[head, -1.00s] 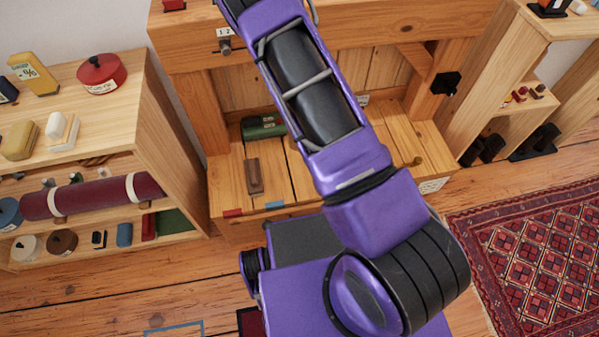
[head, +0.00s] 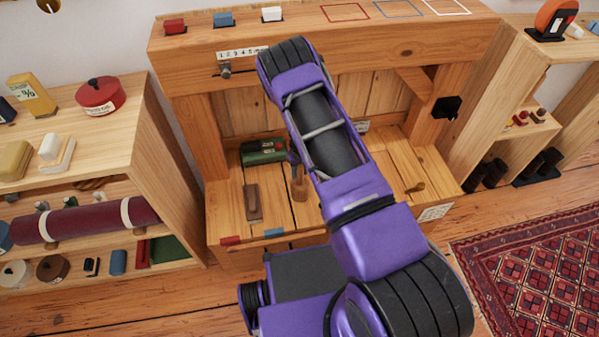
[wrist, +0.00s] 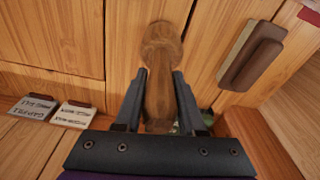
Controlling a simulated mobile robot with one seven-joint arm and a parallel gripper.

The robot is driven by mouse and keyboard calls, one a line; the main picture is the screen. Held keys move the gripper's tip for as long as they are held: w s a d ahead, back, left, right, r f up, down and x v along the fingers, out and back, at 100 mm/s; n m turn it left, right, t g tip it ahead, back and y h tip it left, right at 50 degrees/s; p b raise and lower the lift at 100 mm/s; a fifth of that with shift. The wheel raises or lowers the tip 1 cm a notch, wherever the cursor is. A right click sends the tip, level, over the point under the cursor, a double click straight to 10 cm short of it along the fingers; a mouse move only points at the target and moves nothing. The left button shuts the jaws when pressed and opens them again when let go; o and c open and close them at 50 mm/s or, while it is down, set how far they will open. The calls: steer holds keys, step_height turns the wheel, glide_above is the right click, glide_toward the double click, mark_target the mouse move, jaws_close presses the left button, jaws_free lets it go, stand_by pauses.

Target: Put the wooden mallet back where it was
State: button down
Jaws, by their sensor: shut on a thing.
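The wooden mallet (wrist: 160,90) is between the two fingers of my gripper (wrist: 158,85) in the wrist view. The fingers are shut on it, and its rounded end sticks out beyond the fingertips. In the head view the mallet (head: 299,188) shows as a short brown shape over the lower shelf of the wooden bench (head: 225,212). My gripper (head: 296,165) is partly hidden behind my arm there. I cannot tell whether the mallet touches the shelf.
A brown wooden block (head: 252,202) lies left of the mallet, and a green cylinder (head: 263,151) lies behind it. The bench's upper board (head: 330,48) overhangs the shelf. Red, blue and white outlines (head: 398,9) mark its top. Shelving (head: 140,110) stands at left.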

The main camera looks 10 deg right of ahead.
steer(key=c, duration=0.5)
jaws_free()
steer(key=r+p, duration=0.1)
steer(key=r, duration=0.3)
steer(key=s+r+p, duration=0.1)
steer(key=r, duration=0.3)
steer(key=r+p, duration=0.1)
steer(key=r, duration=0.3)
steer(key=shift+s, duration=0.25)
steer(key=shift+d+r, duration=0.1)
